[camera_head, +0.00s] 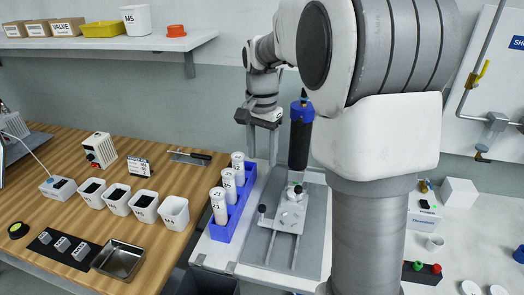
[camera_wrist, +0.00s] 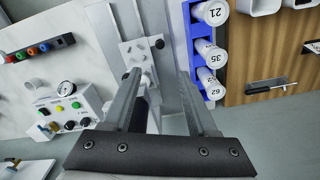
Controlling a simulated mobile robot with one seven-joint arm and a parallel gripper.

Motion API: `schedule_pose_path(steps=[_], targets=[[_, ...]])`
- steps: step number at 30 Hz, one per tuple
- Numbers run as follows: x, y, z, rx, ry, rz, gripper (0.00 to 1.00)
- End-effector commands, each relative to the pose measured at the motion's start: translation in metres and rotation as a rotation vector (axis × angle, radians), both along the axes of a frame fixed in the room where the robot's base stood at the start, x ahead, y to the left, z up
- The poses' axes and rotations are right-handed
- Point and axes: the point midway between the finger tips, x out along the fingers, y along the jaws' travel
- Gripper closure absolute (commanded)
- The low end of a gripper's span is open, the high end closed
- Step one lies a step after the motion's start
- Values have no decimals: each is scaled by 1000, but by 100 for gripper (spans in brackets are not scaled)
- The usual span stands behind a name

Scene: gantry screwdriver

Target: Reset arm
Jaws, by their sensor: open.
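My gripper (camera_head: 260,152) hangs pointing down at the back of the work area, left of the black screwdriver (camera_head: 299,145) with a blue collar. In the wrist view my gripper (camera_wrist: 160,78) has its two fingers spread apart, with nothing seen held between them. The screwdriver stands upright above a grey fixture (camera_head: 291,212) with dark knobs. The fixture also shows in the wrist view (camera_wrist: 137,53), beyond the fingers. My upper arm covers much of the head view's right half.
A blue rack (camera_head: 222,232) of white numbered bottles stands left of the fixture. White bins (camera_head: 174,212) and a metal tray (camera_head: 119,260) sit on the wooden table (camera_head: 150,180). A shelf (camera_head: 110,43) hangs at upper left. A gauge box (camera_wrist: 66,108) shows in the wrist view.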

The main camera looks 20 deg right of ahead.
Motion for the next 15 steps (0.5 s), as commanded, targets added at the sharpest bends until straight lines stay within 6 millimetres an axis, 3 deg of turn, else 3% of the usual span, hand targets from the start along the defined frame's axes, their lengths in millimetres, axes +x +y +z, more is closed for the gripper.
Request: schedule_pose_path(steps=[9,15], targets=[[-2,1,3,-1,-5,8,42],[-29,12,42,-16,-66,117,42]])
